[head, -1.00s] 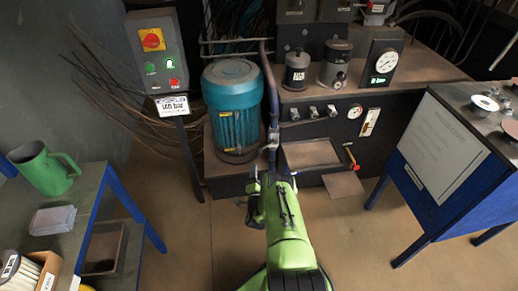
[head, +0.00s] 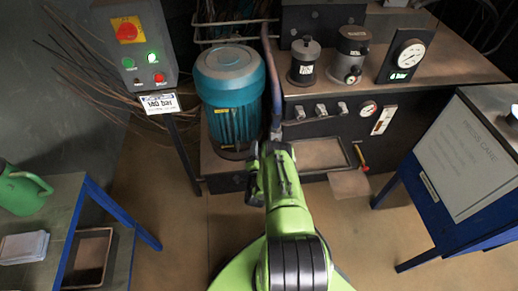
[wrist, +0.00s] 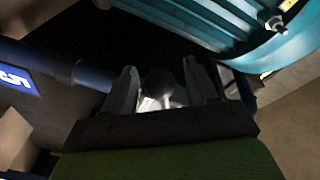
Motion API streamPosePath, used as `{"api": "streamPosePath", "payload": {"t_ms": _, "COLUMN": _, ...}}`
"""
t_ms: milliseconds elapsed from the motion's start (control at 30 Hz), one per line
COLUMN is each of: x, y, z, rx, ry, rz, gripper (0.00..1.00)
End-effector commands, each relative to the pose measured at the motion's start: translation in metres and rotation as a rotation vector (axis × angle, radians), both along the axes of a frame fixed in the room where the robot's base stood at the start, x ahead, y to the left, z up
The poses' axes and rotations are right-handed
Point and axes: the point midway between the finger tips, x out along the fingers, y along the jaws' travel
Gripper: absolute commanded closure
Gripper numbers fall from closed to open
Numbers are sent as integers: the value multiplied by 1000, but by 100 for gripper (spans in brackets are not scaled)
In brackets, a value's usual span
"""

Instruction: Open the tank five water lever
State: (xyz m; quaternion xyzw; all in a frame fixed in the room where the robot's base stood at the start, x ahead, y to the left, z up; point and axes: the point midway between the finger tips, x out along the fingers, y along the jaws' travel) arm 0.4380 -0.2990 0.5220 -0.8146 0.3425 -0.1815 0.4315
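A small lever with a red end (head: 361,157) is on the front of the dark bench, right of the shallow tray. Several small metal valve handles (head: 321,110) sit in a row on the same front. No label naming tank five is readable, so I cannot tell which is its water lever.
A teal motor (head: 230,95) stands left of the blue pipe (head: 273,80). A control box (head: 137,48) with a red knob stands further left. A blue-legged table (head: 475,160) is at right, another (head: 75,225) with a green jug (head: 22,190) at left.

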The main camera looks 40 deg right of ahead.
Motion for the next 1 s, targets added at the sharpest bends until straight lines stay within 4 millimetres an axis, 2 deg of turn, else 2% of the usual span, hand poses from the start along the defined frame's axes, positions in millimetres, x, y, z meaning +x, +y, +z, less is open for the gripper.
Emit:
{"api": "streamPosePath", "payload": {"t_ms": 33, "x": 0, "y": 0, "z": 0, "rx": 0, "ry": 0, "rz": 0, "gripper": 44}}
{"api": "streamPosePath", "payload": {"t_ms": 67, "x": 0, "y": 0, "z": 0, "rx": 0, "ry": 0, "rz": 0, "gripper": 49}}
{"api": "streamPosePath", "payload": {"t_ms": 400, "x": 0, "y": 0, "z": 0, "rx": 0, "ry": 0, "rz": 0, "gripper": 100}}
{"api": "streamPosePath", "payload": {"t_ms": 767, "x": 0, "y": 0, "z": 2, "rx": 13, "ry": -9, "rz": -1, "gripper": 100}}
{"api": "streamPosePath", "payload": {"t_ms": 1000, "x": 2, "y": 3, "z": 11, "rx": 99, "ry": -68, "rz": -1, "gripper": 100}}
